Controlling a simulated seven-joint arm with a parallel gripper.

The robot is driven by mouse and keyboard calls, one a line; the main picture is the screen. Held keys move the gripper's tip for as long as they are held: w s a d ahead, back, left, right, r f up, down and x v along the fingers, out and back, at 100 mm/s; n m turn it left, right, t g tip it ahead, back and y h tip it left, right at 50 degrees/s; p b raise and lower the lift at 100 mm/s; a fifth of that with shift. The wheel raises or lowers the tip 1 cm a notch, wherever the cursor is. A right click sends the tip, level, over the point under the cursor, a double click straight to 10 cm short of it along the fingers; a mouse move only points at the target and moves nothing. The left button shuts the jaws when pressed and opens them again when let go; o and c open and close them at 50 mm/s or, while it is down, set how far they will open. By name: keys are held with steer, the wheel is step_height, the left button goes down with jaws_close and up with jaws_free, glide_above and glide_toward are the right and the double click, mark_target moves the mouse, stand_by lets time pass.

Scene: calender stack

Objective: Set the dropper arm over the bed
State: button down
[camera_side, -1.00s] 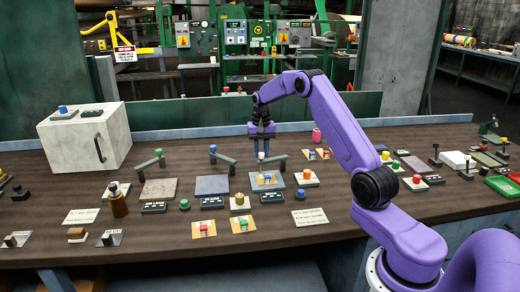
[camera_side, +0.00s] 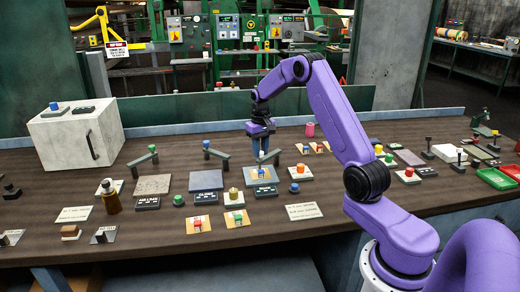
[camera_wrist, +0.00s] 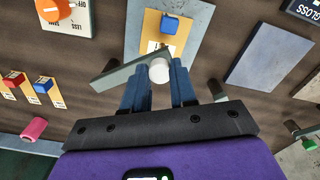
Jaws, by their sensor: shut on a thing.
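My gripper (camera_wrist: 158,88) is shut on the white knob (camera_wrist: 159,71) of a grey dropper arm (camera_wrist: 110,79), at the back of the bench. In the side view, my gripper (camera_side: 262,150) points straight down and largely hides the knob and the arm. The arm's bar shows behind the fingers in the wrist view. The blue-grey bed (camera_side: 250,179) lies just in front of the gripper in the side view. It also shows in the wrist view (camera_wrist: 134,22), carrying a yellow card (camera_wrist: 151,38) with a blue block (camera_wrist: 168,25) on it.
A similar swing arm with a blue knob (camera_side: 207,144) stands left of my gripper, and one with a green knob (camera_side: 153,148) further left. A dark labelled box (camera_side: 265,191) lies in front of the bed. An orange dial (camera_wrist: 52,8) shows in the wrist view.

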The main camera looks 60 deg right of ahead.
steer(key=shift+s, duration=0.1)
steer(key=c, duration=0.9)
jaws_free()
steer(key=shift+r, duration=0.1)
step_height(320, 180, up, 17)
steer(key=shift+r, duration=0.15)
